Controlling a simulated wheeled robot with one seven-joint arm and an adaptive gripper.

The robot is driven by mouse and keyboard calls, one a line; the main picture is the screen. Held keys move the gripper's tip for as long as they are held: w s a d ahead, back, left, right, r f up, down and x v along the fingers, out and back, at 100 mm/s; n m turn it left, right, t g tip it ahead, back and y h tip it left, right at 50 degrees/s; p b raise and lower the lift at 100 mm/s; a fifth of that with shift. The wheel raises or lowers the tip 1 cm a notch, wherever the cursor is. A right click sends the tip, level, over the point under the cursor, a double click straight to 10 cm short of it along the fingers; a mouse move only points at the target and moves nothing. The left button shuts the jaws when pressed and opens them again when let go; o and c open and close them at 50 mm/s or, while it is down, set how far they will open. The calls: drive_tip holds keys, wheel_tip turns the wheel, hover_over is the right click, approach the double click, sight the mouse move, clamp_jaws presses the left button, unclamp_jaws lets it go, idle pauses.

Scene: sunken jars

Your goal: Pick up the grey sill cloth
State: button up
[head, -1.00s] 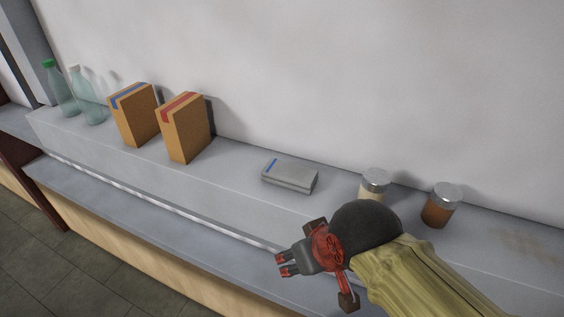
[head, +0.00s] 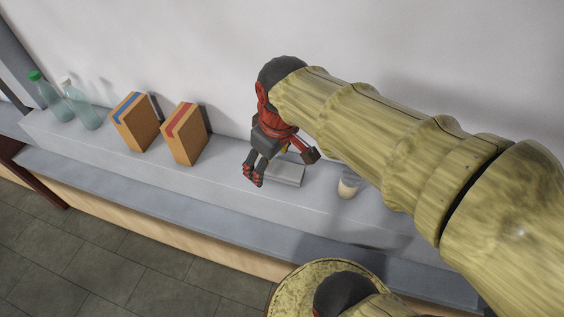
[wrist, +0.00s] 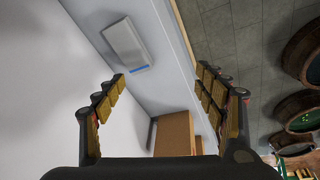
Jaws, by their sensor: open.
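The grey sill cloth (head: 287,172) is a folded flat block on the raised ledge by the wall, partly hidden by my gripper in the head view. In the wrist view the cloth (wrist: 125,43) lies beyond the fingertips, up and to the left, with a blue stripe at its near end. My gripper (head: 254,174) is above the ledge, just left of the cloth, fingers pointing down. In the wrist view its fingers (wrist: 160,82) are spread wide with nothing between them.
Two brown boxes (head: 137,122) (head: 185,134) stand left of my gripper, with two bottles (head: 50,97) (head: 81,105) farther left. A jar (head: 348,184) stands right of the cloth, partly behind my arm. A lower ledge (head: 150,190) runs in front.

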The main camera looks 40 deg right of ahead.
sight(282, 168)
drive_tip(key=w+d+f+n+g, duration=0.1)
drive_tip(key=w+d+f, duration=0.1)
drive_tip(key=w+d+f+n+g, duration=0.1)
drive_tip(key=w+d+f+n, duration=0.1)
drive_tip(key=d+f, duration=0.1)
drive_tip(key=w+d+f+n+g, duration=0.1)
drive_tip(key=w+d+f, duration=0.1)
drive_tip(key=d+f, duration=0.1)
drive_tip(key=shift+w, duration=0.35)
drive_tip(key=f, duration=0.2)
drive_tip(key=f+p, duration=0.1)
drive_tip(key=f, duration=0.3)
drive_tip(key=shift+s+a+f+p, duration=0.2)
drive_tip(key=shift+s+f+p, duration=0.1)
drive_tip(key=shift+s+p, duration=0.05)
drive_tip(key=shift+w+f, duration=0.1)
drive_tip(key=shift+f, duration=0.5)
drive_tip(key=shift+c, duration=1.4)
drive_tip(key=c, duration=1)
drive_tip(key=shift+o, duration=0.2)
drive_tip(key=shift+r, duration=0.15)
